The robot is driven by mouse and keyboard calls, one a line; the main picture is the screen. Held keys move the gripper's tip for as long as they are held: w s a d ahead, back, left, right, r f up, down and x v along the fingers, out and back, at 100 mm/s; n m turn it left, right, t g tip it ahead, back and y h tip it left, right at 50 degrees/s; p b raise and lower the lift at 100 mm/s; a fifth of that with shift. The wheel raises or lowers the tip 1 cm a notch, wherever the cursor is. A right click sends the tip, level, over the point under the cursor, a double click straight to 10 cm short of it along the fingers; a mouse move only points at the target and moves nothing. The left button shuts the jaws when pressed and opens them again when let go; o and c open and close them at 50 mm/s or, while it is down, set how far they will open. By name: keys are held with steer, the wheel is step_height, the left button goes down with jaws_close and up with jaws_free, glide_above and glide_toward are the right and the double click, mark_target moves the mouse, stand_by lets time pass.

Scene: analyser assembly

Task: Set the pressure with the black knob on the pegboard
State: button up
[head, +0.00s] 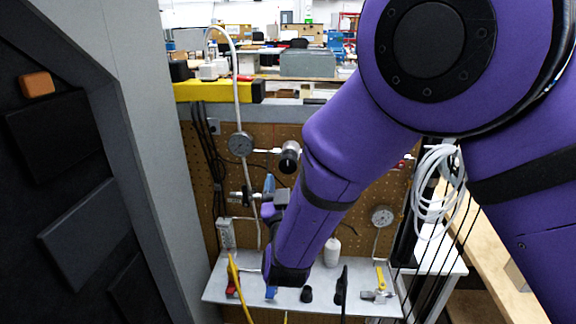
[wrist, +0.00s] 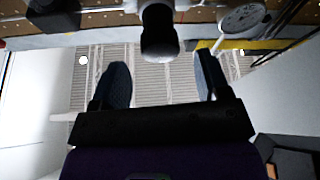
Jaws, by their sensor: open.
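The black knob (head: 290,155) sticks out from the brown pegboard (head: 350,185), right of a round pressure gauge (head: 241,144) and joined to it by a thin pipe. My gripper (head: 270,184) is just below and left of the knob in the head view, with blue fingers partly visible. In the wrist view my gripper (wrist: 161,62) is open and empty. The knob (wrist: 160,32) shows there at the top centre, in line with the gap between the fingertips and apart from both. The gauge (wrist: 243,17) is at its right. My arm hides part of the pegboard.
A second gauge (head: 382,216) and coiled white tubing (head: 437,190) are at the right. Below, a white shelf (head: 225,291) holds a white bottle (head: 332,251) and a yellow-handled valve (head: 380,281). A grey side panel (head: 160,170) stands close at the left.

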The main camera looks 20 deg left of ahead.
mark_target(288, 169)
steer(key=shift+x, duration=2.45)
steer(key=c, duration=0.9)
